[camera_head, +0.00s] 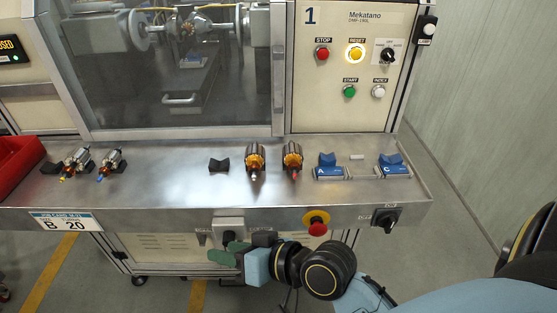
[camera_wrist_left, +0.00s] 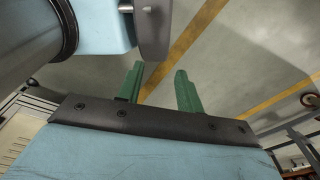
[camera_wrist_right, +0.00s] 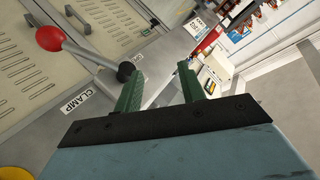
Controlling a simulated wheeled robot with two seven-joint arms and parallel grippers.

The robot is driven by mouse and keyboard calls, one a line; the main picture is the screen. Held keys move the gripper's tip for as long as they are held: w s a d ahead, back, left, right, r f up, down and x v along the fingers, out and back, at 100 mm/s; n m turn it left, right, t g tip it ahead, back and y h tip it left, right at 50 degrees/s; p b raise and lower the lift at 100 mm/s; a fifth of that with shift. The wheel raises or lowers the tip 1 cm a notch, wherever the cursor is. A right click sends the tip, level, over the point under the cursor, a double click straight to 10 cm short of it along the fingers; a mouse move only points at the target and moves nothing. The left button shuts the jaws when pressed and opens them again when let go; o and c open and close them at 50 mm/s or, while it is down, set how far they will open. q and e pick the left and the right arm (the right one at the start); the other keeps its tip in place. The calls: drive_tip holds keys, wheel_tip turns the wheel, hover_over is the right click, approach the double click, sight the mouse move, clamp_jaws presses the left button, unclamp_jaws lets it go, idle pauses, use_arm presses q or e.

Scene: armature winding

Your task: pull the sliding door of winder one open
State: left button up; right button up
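The sliding door of winder one (camera_head: 215,105) is a clear pane in a metal frame, left of the panel marked 1. It covers the winding chamber and appears closed. A narrow dark upright piece, perhaps its handle, (camera_head: 278,60) is on the right frame post. My right gripper (camera_head: 229,250) is low in front of the bench edge, well below the door. In the right wrist view its green fingers (camera_wrist_right: 158,77) are apart with nothing between them. In the left wrist view my left gripper's green fingers (camera_wrist_left: 158,77) are apart and empty above the floor; the head view does not show it.
The bench ledge (camera_head: 130,185) holds several armatures and blue blocks. A red stop button (camera_head: 317,222) and a black rotary switch (camera_head: 385,218) are on its front. A clamp lever with red ball (camera_wrist_right: 50,38) is close to my right fingers. A red bin (camera_head: 15,165) is at left.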

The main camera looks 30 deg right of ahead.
sight(278, 80)
wheel_tip(278, 80, up, 11)
drive_tip(key=w+m+t+y, duration=0.2)
drive_tip(key=w+m+t, duration=0.1)
drive_tip(key=t, duration=0.2)
drive_tip(key=w+d+r+m+t+h, duration=0.1)
drive_tip(key=d+r+m+t+h, duration=0.45)
drive_tip(key=r+m, duration=0.3)
drive_tip(key=w+d+r+m+t+h, duration=0.1)
drive_tip(key=d+r+m+t+h, duration=0.3)
drive_tip(key=r+m+h, duration=0.45)
drive_tip(key=w+d+f+m+g+h, duration=0.2)
drive_tip(key=d+f+m+g, duration=0.25)
drive_tip(key=m, duration=0.65)
drive_tip(key=w+d+f+m+g+h, duration=0.25)
drive_tip(key=m+g, duration=0.35)
drive_tip(key=m, duration=0.5)
drive_tip(key=shift+h, duration=0.35)
drive_tip(key=x, duration=0.8)
drive_tip(key=p+x, duration=0.1)
drive_tip(key=x, duration=0.4)
drive_tip(key=shift+s+d+f, duration=0.1)
drive_tip(key=shift+d+f, duration=0.1)
drive_tip(key=shift+f, duration=0.1)
drive_tip(key=shift+c, duration=0.4)
clamp_jaws()
